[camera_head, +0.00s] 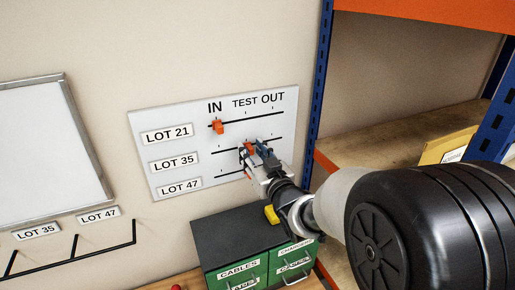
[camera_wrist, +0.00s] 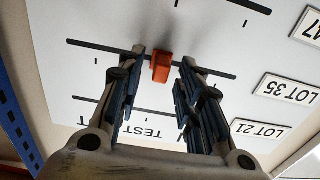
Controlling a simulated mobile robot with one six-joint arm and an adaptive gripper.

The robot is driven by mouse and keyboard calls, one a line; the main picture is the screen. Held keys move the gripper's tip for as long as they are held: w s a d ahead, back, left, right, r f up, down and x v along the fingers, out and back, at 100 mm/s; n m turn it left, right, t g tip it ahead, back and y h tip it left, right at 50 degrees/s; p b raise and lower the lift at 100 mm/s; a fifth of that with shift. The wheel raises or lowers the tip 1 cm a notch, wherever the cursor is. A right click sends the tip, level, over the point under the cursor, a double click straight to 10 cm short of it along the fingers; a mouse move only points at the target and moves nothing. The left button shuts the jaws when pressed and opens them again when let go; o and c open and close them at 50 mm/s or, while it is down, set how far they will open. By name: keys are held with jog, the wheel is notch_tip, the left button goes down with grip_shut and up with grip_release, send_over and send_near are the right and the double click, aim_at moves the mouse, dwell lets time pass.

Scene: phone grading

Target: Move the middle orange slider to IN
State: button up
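The middle orange slider (camera_head: 249,148) is on the LOT 35 track of the white wall board (camera_head: 140,122), about mid-track, roughly in line with TEST. It also shows in the wrist view (camera_wrist: 162,67), where the picture is upside down. My gripper (camera_wrist: 163,60) is open, with one finger on each side of this slider and visible gaps between. In the head view my gripper (camera_head: 256,152) covers part of the slider and track. IN is at the board's left in the head view, toward the LOT labels.
Another orange slider (camera_head: 218,127) sits at IN on the top track. The bottom track is partly hidden by my arm; its slider is not clear. A blue shelf post (camera_head: 321,90) stands right of the board. A green drawer cabinet (camera_head: 237,272) is below.

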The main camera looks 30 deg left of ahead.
jog(key=shift+w+a, duration=0.2)
jog(key=shift+a, duration=0.05)
jog(key=shift+c, duration=0.4)
grip_shut()
